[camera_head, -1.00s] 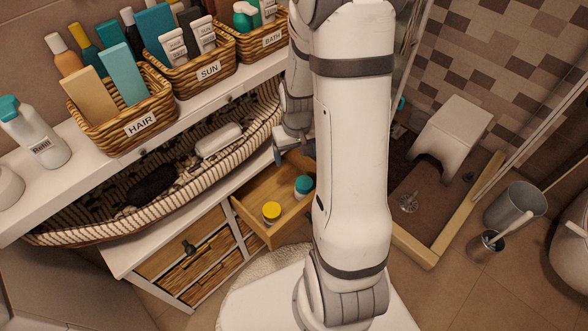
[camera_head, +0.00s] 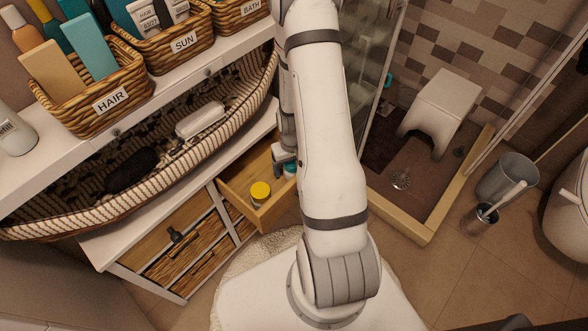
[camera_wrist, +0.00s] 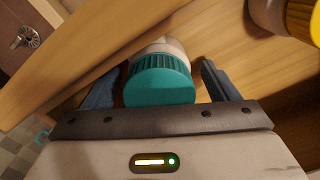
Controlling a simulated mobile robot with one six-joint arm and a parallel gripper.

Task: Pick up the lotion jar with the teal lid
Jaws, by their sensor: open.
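The lotion jar with the teal lid (camera_wrist: 159,80) stands in the open wooden drawer. In the wrist view it lies between the two fingers of my gripper (camera_wrist: 168,84), with visible room at the right finger. My gripper is open, and I cannot tell whether either finger touches the jar. In the head view, the teal-lidded jar (camera_head: 290,169) shows only partly, hidden by my gripper (camera_head: 283,160) and arm.
A yellow-lidded jar (camera_head: 260,193) stands in the same drawer (camera_head: 236,186), left of the teal one; it also shows in the wrist view (camera_wrist: 300,16). The drawer walls (camera_wrist: 90,50) are close by. A striped basket (camera_head: 130,190) sits above.

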